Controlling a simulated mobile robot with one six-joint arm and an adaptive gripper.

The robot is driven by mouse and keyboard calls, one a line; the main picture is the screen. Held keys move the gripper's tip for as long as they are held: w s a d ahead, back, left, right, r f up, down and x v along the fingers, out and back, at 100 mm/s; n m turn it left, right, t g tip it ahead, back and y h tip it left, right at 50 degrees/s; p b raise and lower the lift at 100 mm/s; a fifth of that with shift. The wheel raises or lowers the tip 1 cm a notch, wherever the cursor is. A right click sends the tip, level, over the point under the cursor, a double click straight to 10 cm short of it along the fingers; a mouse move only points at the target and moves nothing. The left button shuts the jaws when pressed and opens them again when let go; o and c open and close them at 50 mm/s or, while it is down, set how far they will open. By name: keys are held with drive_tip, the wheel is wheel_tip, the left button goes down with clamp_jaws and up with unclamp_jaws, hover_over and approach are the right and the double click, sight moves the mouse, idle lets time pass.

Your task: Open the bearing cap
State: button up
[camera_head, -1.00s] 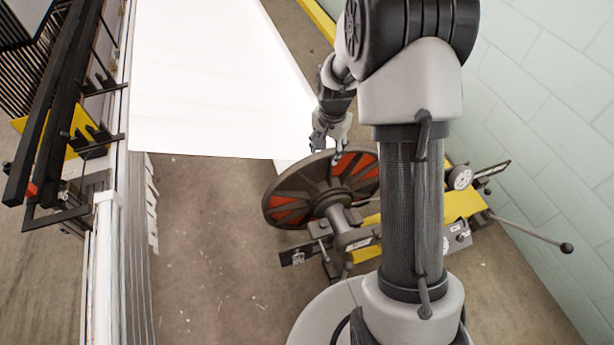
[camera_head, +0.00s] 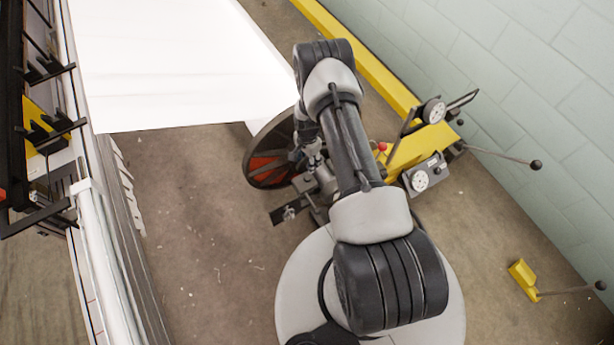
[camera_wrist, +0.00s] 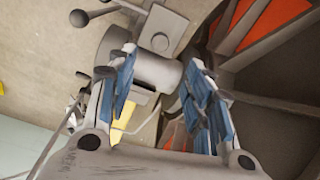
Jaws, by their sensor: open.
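The bearing (camera_head: 322,182) sits on the shaft beside the dark spoked wheel in the head view, partly hidden by my arm. In the wrist view a grey cylindrical bearing housing or shaft (camera_wrist: 150,72) lies between and beyond my fingers. A lever with dark ball knobs (camera_wrist: 112,12) joins it at the top left. I cannot tell where the cap's seam is or if it is open. My gripper (camera_wrist: 162,62) is open, blue pads apart, with nothing held. In the head view my gripper (camera_head: 313,155) is small, close to the wheel and shaft.
The spoked wheel with red panels (camera_head: 268,165) is close beside my gripper, filling the right of the wrist view. A yellow beam (camera_head: 405,155) with gauges and a long ball-ended lever (camera_head: 505,156) stands to the right. White sheet (camera_head: 180,60) is behind. Floor left of the wheel is clear.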

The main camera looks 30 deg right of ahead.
sight(307, 177)
wheel_tip(307, 177, down, 12)
drive_tip(key=b, duration=0.3)
drive_tip(key=shift+f+b, duration=0.15)
drive_tip(key=shift+b, duration=0.25)
drive_tip(key=shift+c, duration=0.6)
clamp_jaws()
